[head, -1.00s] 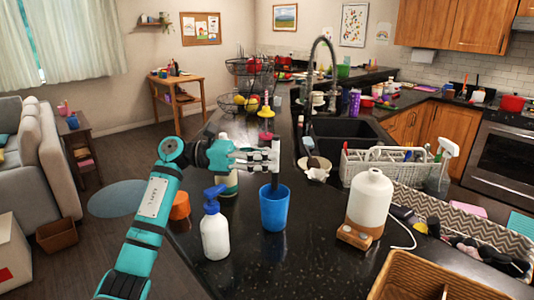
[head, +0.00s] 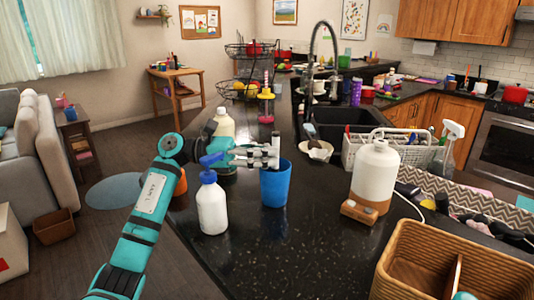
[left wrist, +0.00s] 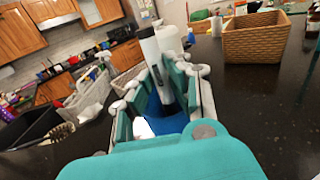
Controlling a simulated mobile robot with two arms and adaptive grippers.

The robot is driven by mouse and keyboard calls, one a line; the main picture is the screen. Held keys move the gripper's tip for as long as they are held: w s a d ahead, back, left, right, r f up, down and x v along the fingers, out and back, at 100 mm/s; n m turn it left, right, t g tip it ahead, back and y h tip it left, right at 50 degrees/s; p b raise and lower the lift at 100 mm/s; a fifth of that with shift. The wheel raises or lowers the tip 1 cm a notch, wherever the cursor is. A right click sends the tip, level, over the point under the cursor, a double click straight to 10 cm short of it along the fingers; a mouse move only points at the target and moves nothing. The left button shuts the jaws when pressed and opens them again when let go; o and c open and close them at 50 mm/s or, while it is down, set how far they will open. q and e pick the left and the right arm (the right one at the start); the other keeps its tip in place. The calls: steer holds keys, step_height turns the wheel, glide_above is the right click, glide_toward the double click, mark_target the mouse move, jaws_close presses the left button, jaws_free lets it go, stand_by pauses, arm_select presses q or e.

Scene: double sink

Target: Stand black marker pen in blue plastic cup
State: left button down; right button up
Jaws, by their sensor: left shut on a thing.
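The blue plastic cup (head: 274,188) stands upright on the dark counter, and part of it shows below my fingers in the left wrist view (left wrist: 172,124). My left gripper (head: 268,155) is shut on the black marker pen (head: 275,141), right at the cup's mouth. In the left wrist view the pen (left wrist: 151,55), with a pale barrel and black parts, sits between my fingers. It is held about upright, its lower end at or inside the cup's mouth. The fingers and rim hide where its lower tip is.
A white pump bottle with a blue top (head: 211,207) stands close left of the cup. A white and brown bottle (head: 372,180) stands to the right, near a grey dish rack (head: 385,152). A wicker basket (head: 400,262) is at the front right. The counter before the cup is clear.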

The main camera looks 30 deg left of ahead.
arm_select(q)
steer(key=c, duration=1.2)
jaws_free()
steer(key=v, duration=1.2)
steer(key=shift+s, duration=0.1)
